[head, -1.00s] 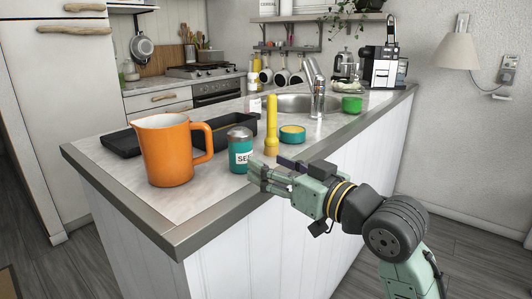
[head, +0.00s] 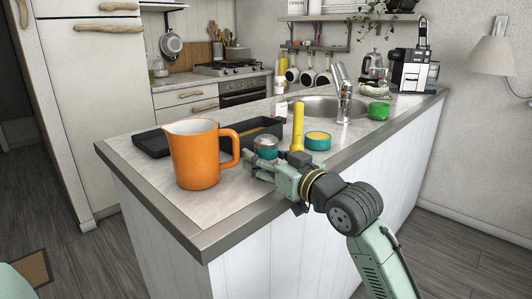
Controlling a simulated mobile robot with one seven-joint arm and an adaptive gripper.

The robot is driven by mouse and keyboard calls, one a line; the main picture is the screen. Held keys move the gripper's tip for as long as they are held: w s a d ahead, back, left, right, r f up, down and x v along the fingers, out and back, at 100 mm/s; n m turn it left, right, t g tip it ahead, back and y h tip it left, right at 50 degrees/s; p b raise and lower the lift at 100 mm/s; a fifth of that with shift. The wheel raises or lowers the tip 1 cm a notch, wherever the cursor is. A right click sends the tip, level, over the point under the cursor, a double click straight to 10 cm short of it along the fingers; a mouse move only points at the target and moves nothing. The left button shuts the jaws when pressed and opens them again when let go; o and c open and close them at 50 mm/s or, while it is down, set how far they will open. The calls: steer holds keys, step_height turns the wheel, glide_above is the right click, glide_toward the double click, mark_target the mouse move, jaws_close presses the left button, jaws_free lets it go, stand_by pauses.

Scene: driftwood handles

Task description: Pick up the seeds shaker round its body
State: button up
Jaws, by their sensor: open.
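The seeds shaker (head: 266,145) stands upright on the counter, just right of the orange jug. Only its silver lid and a strip of its teal upper body show in the head view; my gripper covers the lower body and label. My gripper (head: 252,168) is open at the height of the shaker's body, in front of it as seen from the camera. I cannot tell whether the fingers are around the body or only beside it.
An orange jug (head: 194,155) stands close on the left, its handle near my gripper. A black tray (head: 154,143) lies behind. A yellow pepper-mill-like object (head: 298,128) and a teal tub with a yellow top (head: 318,141) stand close on the right. The counter's front corner is bare.

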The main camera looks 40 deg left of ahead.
steer(key=shift+c, duration=0.4)
steer(key=c, duration=1)
steer(key=shift+o, duration=0.2)
steer(key=shift+r, duration=0.1)
